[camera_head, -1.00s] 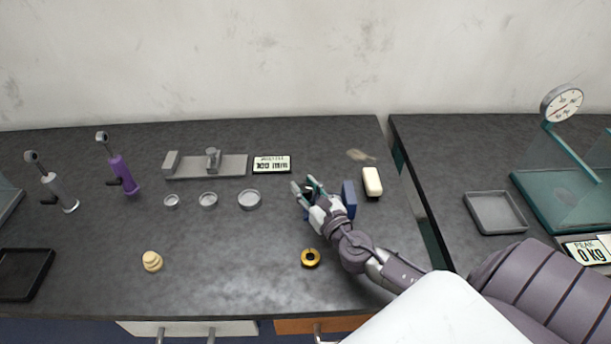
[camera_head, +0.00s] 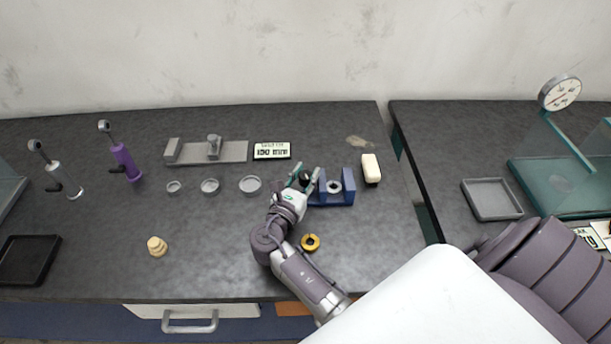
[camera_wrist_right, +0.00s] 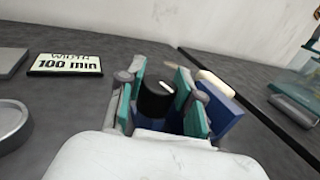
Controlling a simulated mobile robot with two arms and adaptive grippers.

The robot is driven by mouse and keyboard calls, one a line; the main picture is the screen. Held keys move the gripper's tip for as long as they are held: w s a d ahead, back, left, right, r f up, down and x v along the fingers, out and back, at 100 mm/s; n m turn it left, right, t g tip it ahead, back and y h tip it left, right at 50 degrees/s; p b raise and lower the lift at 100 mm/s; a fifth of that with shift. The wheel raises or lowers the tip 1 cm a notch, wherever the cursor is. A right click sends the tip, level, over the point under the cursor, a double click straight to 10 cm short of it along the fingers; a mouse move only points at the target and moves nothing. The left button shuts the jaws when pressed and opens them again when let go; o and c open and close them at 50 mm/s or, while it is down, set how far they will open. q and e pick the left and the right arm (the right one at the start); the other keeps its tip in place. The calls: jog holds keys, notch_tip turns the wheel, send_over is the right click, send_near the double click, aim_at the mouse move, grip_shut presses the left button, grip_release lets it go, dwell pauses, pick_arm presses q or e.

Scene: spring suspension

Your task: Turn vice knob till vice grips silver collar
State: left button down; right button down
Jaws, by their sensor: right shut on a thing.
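The blue vice (camera_head: 347,197) stands on the dark bench right of centre. The silver collar (camera_head: 334,187) is a small ring sitting upright between the vice jaws; I cannot tell whether both jaws touch it. My right gripper (camera_head: 304,180) is at the left end of the vice, shut on the vice knob. In the wrist view the knob (camera_wrist_right: 156,100) is black with a white mark, between the teal finger pads. Blue vice parts (camera_wrist_right: 223,110) show behind the right finger, and the collar is hidden there. My left gripper is not in view.
A cream block (camera_head: 371,168) stands close to the right of the vice. A yellow ring (camera_head: 310,242) lies in front, near my right forearm. A width display (camera_head: 271,151) reads 100 mm in the wrist view. Several shallow silver dishes sit to the left.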

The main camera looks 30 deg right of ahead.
aim_at(306, 174)
jog(key=shift+m+g+h+b, duration=0.4)
jog(key=shift+m+g+h, duration=0.5)
jog(key=shift+g, duration=0.5)
jog(key=shift+m+g, duration=0.3)
jog(key=shift+r, duration=0.1)
jog(key=c, duration=0.7)
grip_release()
jog(key=shift+c, duration=0.2)
notch_tip(306, 174, up, 10)
jog(key=shift+f, duration=0.1)
